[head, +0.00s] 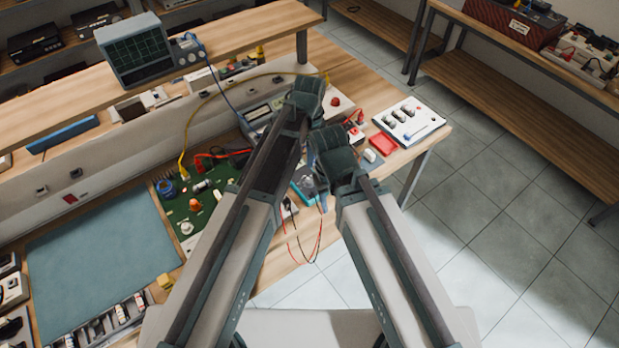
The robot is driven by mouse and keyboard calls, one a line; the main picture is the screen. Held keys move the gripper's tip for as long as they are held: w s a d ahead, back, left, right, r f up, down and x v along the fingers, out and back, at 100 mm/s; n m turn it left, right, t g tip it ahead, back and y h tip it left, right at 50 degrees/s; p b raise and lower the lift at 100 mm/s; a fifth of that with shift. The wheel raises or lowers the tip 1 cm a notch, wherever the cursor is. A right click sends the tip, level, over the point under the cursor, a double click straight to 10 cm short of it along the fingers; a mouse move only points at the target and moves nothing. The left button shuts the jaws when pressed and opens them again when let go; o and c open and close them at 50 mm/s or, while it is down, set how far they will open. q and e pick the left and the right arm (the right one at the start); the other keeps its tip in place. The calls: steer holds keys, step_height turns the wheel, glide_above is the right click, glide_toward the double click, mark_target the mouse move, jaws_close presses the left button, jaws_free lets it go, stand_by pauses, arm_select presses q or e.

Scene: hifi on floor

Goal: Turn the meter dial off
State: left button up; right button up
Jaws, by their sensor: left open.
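The meter (298,193) is a small blue-edged box near the front edge of the bench. It is mostly hidden behind my arms, with red and black leads hanging down by it. I cannot make out its dial or the dial's setting. My left gripper (313,186) shows only in a small part, in the gap between my two arms, open and close to the meter. I cannot tell whether it touches the meter. My right gripper is hidden behind my right arm.
A green circuit board (200,212) and a blue-grey mat (100,258) lie left of my arms. A red tray (384,145) and a white panel (408,121) lie at the bench's right end. An oscilloscope (138,50) stands on the shelf. Tiled floor is clear at right.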

mark_target(309, 180)
arm_select(q)
step_height(309, 180, down, 13)
steer(key=b, duration=1.2)
steer(key=shift+r, duration=0.1)
jaws_close()
